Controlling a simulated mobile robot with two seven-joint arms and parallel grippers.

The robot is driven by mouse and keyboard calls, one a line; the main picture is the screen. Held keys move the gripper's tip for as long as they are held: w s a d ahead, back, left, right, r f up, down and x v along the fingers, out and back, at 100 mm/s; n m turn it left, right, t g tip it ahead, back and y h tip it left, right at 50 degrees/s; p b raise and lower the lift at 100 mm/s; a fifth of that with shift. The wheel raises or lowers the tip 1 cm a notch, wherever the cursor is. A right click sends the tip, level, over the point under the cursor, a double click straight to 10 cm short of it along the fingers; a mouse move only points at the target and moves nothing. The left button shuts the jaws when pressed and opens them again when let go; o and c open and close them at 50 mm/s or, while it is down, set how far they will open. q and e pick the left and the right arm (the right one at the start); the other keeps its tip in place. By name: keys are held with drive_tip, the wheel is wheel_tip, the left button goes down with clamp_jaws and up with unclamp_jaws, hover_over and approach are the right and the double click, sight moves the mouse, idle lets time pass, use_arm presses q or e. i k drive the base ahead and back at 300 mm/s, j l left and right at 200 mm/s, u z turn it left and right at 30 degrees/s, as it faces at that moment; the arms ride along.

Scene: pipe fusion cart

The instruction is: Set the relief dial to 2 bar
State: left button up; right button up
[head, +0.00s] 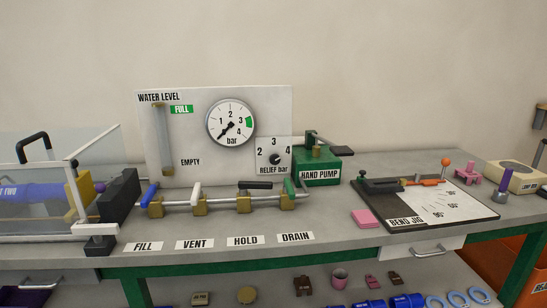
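The relief dial (276,159) is a small dark round knob on a white plate marked "RELIEF bar" (272,170). The figures 2, 3 and 4 run around it, with 2 at the left, 3 above and 4 at the right. A light mark shows on the knob, but it is too small to tell surely which figure it points at. The plate stands at the lower right of the white gauge panel (205,100). Neither of my grippers is in the head view, and nothing touches the dial.
The pressure gauge (231,123) has its needle at lower left. A valve pipe (222,203) with several handles runs below the panel, close in front of the dial plate. The green hand pump (318,168) stands right of the dial. The bend jig (425,200) lies farther right.

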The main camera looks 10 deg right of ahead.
sight(275, 159)
drive_tip(key=l+u, duration=0.1)
drive_tip(key=u, duration=0.4)
drive_tip(key=l+u, duration=0.1)
drive_tip(key=u, duration=0.35)
drive_tip(key=l+u, duration=0.1)
drive_tip(key=u, duration=0.4)
drive_tip(key=k+l+u, duration=0.1)
drive_tip(key=l+u, duration=0.25)
drive_tip(key=k+l+u, duration=0.15)
drive_tip(key=l+u, duration=0.25)
